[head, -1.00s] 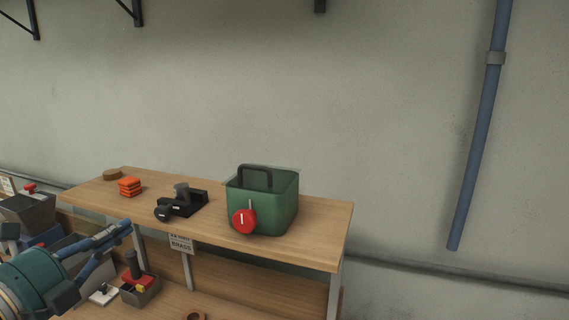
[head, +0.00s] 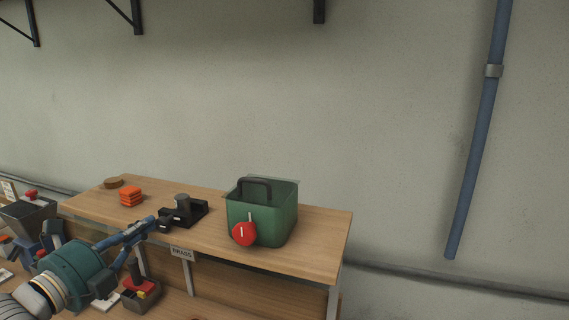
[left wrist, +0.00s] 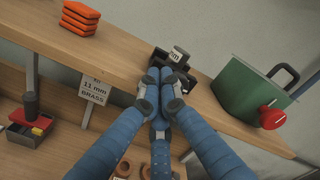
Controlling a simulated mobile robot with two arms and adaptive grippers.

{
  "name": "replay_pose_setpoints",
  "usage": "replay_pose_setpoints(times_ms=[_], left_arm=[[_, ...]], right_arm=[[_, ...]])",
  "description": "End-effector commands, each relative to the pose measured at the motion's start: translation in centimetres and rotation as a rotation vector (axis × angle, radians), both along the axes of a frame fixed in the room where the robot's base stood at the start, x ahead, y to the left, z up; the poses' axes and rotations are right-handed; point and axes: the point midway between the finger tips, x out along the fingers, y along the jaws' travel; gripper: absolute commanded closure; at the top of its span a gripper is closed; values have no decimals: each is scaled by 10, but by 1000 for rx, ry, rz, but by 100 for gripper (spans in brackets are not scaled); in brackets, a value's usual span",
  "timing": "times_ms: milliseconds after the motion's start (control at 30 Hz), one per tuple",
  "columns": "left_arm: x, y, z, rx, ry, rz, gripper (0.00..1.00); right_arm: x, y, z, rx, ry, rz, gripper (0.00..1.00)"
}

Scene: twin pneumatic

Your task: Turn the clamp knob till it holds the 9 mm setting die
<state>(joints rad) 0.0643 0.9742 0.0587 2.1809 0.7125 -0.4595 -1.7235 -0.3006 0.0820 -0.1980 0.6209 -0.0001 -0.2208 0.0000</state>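The black clamp (head: 187,215) stands on the wooden bench top, with a grey cylindrical die (head: 182,200) upright in it. The clamp (left wrist: 188,82) and the die (left wrist: 179,55) also show in the left wrist view. The clamp's dark knob (head: 165,222) is at its front left, partly covered by my fingers. My left gripper (head: 150,224) is right at the knob, its blue fingers pointing at it. In the left wrist view its fingertips (left wrist: 163,82) lie close together in front of the clamp and hide the knob. Whether they grip it is hidden. My right gripper is out of view.
A green bin (head: 270,222) with a red knob (head: 243,234) stands right of the clamp. Orange blocks (head: 131,196) and a brown disc (head: 113,183) lie to the left. A sign (left wrist: 95,90) reading 11 mm brass hangs at the bench's front edge. The right end is clear.

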Motion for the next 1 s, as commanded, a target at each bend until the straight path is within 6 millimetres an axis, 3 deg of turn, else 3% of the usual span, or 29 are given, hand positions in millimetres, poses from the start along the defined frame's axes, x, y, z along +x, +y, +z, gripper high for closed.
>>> replay_pose_setpoints(times_ms=[667,1000], left_arm=[[-2,-7,0,-1,1,-3,100],[-4,-9,10,1,-3,-6,100]], right_arm=[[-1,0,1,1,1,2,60],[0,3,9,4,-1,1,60]])
